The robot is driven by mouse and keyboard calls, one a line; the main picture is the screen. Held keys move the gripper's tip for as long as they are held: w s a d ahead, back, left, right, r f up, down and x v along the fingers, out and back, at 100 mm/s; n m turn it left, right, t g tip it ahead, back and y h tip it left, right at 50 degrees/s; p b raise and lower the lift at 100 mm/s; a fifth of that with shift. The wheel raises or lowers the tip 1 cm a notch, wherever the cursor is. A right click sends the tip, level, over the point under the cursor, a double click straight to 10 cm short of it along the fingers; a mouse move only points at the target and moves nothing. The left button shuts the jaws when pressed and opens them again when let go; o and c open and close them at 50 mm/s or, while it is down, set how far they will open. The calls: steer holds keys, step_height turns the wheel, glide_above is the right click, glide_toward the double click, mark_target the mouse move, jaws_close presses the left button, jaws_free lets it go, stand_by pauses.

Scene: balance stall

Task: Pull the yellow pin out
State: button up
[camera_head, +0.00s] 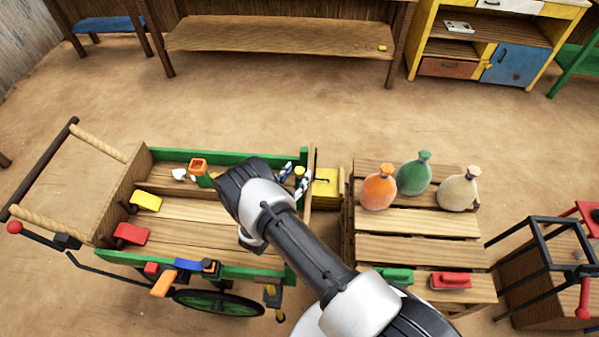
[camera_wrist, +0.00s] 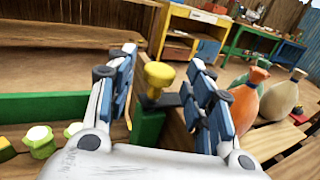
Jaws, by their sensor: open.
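The yellow pin (camera_wrist: 160,74) has a round knob on top and stands upright at the corner of the wooden cart, by the green side rail. It shows small in the head view (camera_head: 299,171), partly hidden by my gripper. My gripper (camera_wrist: 162,88) is open, with one blue-padded finger on each side of the pin. In the wrist view gaps show between the knob and both fingers. In the head view my gripper (camera_head: 293,177) is at the cart's right end. The pin's lower part is hidden.
The cart (camera_head: 200,267) holds yellow and red blocks and an orange-topped green item (camera_head: 199,168). A pallet table (camera_head: 415,221) on the right bears orange, green and beige flasks. A yellow box (camera_head: 326,182) sits just right of the cart. Open floor lies behind.

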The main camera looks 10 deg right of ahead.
steer(key=shift+x, duration=1.3)
steer(key=shift+c, duration=0.4)
jaws_close()
